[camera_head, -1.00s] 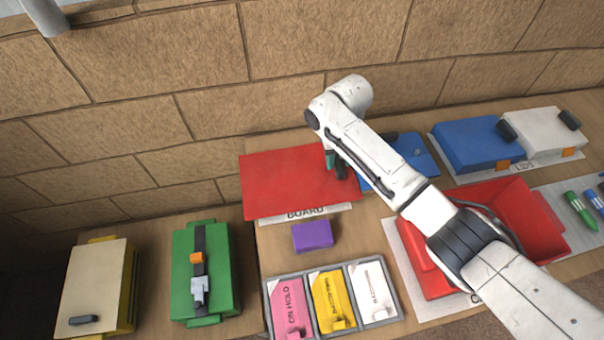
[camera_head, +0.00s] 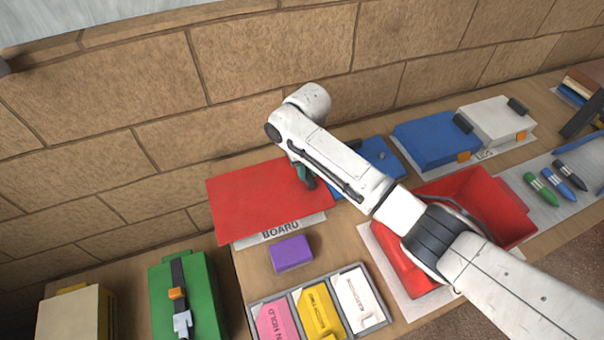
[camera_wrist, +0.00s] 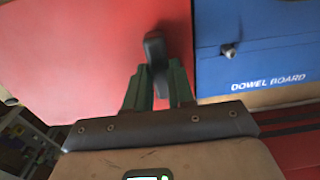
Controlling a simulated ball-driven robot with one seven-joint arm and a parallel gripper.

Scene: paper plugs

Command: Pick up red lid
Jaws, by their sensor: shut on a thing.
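The red lid (camera_head: 255,203) is a flat red panel at the back of the table, partly over the BOARD label sheet (camera_head: 280,230). In the wrist view the red lid (camera_wrist: 80,50) fills the upper left, with a dark upright handle (camera_wrist: 155,48) on it. My gripper (camera_head: 306,178) is at the lid's right end. In the wrist view my gripper's green fingers (camera_wrist: 160,88) are closed around the handle. I cannot tell whether the lid is just clear of the surface. The open red box (camera_head: 500,200) stands to the right, partly hidden by my arm.
A blue dowel board (camera_wrist: 258,50) is close to the lid's right edge. A purple block (camera_head: 291,253) and a tray of coloured cards (camera_head: 378,318) are in front. A green box (camera_head: 205,300) is at the left.

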